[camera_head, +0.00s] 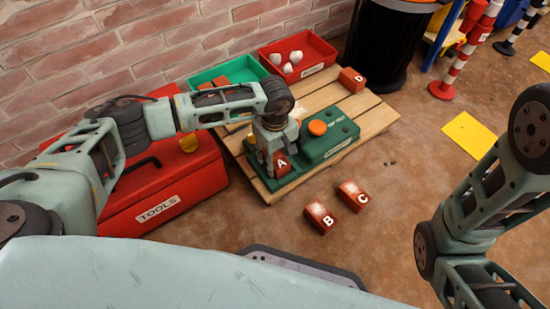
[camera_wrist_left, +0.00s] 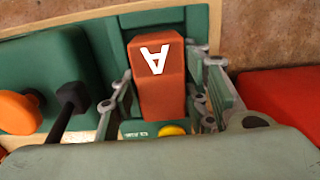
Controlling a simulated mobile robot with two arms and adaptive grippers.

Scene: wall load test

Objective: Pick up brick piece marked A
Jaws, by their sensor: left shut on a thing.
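The red brick marked A (camera_head: 282,164) is at the left end of the green test machine (camera_head: 335,133) on the pallet. In the left wrist view the brick (camera_wrist_left: 157,78) stands between the two fingers, its white letter upside down. My left gripper (camera_head: 269,166) reaches down over the machine and is shut on brick A; the gripper (camera_wrist_left: 168,100) has one finger on each side of it. Whether the brick touches the machine's base is unclear. My right arm shows at the right of the head view, but its gripper is out of view.
Bricks B (camera_head: 320,217) and C (camera_head: 353,196) lie on the floor before the pallet (camera_head: 377,117). Brick D (camera_head: 351,79) sits at its back. A red toolbox (camera_head: 165,200) stands left; green (camera_head: 240,69) and red (camera_head: 325,55) bins line the wall.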

